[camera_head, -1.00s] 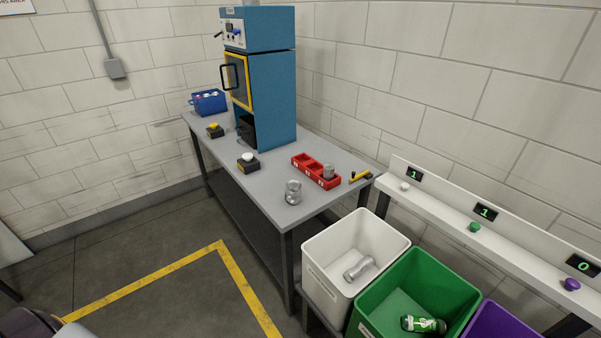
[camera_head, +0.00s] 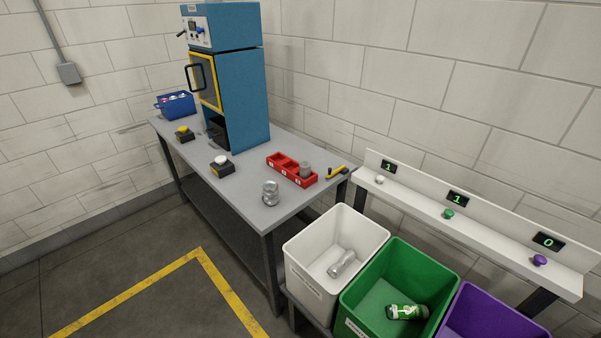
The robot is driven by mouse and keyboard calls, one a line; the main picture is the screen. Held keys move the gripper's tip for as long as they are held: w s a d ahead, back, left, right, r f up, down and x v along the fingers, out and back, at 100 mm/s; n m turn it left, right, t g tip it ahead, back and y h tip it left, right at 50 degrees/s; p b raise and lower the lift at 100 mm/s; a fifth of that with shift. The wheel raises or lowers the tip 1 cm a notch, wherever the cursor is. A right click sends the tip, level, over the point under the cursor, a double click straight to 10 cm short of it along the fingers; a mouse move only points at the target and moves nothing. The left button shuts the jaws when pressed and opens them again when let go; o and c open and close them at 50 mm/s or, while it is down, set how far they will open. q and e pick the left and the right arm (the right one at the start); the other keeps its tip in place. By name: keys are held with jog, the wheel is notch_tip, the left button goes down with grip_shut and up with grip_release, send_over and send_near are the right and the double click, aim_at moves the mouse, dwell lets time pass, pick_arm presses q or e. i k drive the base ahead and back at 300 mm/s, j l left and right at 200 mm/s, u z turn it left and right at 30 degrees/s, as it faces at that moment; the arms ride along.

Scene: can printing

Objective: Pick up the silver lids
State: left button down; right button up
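A small silver metal item (camera_head: 270,193) stands on the grey table near its front edge; it may be lids stacked together, but it is too small to tell. A red tray (camera_head: 279,165) with compartments lies behind it to the right. A grey metal piece (camera_head: 305,170) sits in the tray's right compartment; whether it is a stack of lids is unclear. Neither of my grippers is in view.
A blue machine (camera_head: 238,105) stands on the grey table (camera_head: 240,190), with button boxes (camera_head: 221,166) and a blue bin (camera_head: 176,106) nearby. White (camera_head: 300,280), green (camera_head: 440,295) and purple (camera_head: 490,320) bins stand right of the table, below a button shelf (camera_head: 480,225).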

aim_at(306, 167)
jog(key=i+j+z, duration=0.1)
jog(key=j, duration=0.25)
jog(key=i+j+z, duration=0.25)
jog(key=j, duration=0.5)
jog(key=i+j+z, duration=0.15)
jog(key=j, duration=0.25)
jog(key=i+j+z, duration=0.1)
jog(key=j, duration=0.3)
jog(key=i+j+z, duration=0.15)
jog(key=j, duration=0.3)
jog(key=i, duration=0.05)
